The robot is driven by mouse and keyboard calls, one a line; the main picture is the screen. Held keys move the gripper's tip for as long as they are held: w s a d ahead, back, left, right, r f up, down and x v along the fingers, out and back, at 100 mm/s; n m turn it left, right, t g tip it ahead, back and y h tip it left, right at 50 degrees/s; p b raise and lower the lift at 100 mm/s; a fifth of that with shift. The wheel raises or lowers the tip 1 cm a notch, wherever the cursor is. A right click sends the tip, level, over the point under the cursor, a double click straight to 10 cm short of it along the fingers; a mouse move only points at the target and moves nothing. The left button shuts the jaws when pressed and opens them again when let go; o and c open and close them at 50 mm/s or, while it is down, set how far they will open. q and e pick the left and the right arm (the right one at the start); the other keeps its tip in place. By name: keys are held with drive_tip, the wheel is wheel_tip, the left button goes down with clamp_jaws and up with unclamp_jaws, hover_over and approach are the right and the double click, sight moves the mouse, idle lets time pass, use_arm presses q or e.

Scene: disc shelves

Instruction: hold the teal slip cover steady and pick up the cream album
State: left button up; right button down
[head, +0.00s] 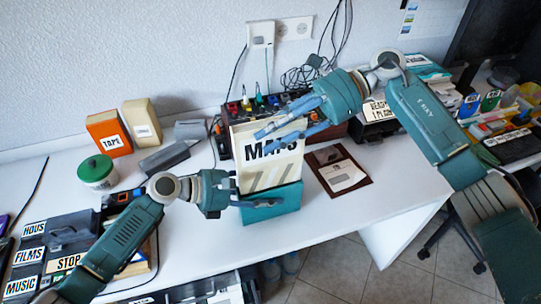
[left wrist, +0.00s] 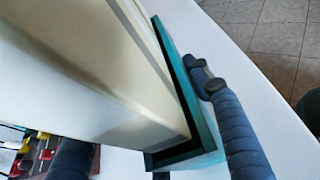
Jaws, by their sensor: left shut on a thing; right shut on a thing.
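The cream album (head: 262,168), with large dark letters on its face, stands upright and slightly tilted in the middle of the white table. Its lower end is inside the open top of the teal slip cover (head: 285,194). My right gripper (head: 272,135) is shut on the album's upper part, its blue fingers across the lettering. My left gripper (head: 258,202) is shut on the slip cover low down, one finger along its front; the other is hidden. In the left wrist view, the album (left wrist: 110,75) rises from the slip cover (left wrist: 205,138), with a dark gap between them.
A dark brown folder (head: 325,180) lies close to the right of the cover. A dark rack (head: 225,140) with coloured items stands behind the album. Orange and cream boxes (head: 108,138) and a green-lidded tub (head: 97,173) stand at left. The front table between is clear.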

wheel_tip(320, 180, up, 5)
drive_tip(key=shift+r, duration=0.15)
use_arm(q)
drive_tip(key=o, duration=1.3)
drive_tip(key=shift+c, duration=0.2)
drive_tip(key=shift+a, duration=0.1)
